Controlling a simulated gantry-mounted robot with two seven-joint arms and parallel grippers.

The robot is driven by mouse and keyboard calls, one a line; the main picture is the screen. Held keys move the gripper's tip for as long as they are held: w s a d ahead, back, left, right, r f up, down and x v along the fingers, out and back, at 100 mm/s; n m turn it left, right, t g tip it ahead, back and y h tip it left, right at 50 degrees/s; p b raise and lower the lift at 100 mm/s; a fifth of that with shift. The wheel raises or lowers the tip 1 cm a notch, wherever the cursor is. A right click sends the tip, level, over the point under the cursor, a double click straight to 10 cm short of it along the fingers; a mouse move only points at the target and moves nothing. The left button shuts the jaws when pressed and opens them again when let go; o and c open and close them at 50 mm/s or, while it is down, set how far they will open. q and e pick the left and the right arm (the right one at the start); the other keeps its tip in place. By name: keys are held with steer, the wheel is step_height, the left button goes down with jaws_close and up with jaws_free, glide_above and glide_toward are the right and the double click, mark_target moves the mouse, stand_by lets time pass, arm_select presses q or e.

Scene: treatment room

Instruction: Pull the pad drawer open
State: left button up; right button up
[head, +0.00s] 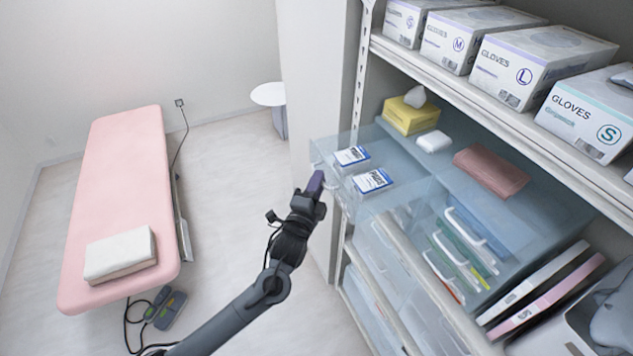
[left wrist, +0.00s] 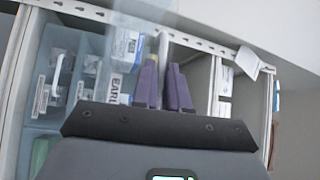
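The pad drawer (head: 322,147) is a clear bluish drawer in the shelf's drawer unit. It stands out to the left past the drawer fronts below it. Two white-and-blue pad packs (head: 352,156) (head: 373,180) show inside it. A pale handle is on its front, partly behind my left gripper (head: 316,183). The purple fingers are at the drawer's front in the head view. My right gripper is out of view.
Glove boxes (head: 540,60) stand on the upper shelf. A yellow tissue box (head: 410,116) and a folded pink cloth (head: 491,171) lie on the drawer unit. A pink treatment bed (head: 115,190) stands at left, with free floor (head: 225,200) between it and the shelf.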

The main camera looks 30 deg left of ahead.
arm_select(q)
steer(key=o, duration=0.4)
steer(key=s, duration=0.3)
steer(key=s+d+f+b, duration=0.1)
steer(key=s, duration=0.3)
steer(key=s+b, duration=0.1)
steer(key=s, duration=0.2)
steer(key=shift+s+d+f, duration=0.2)
steer(key=shift+s, duration=0.1)
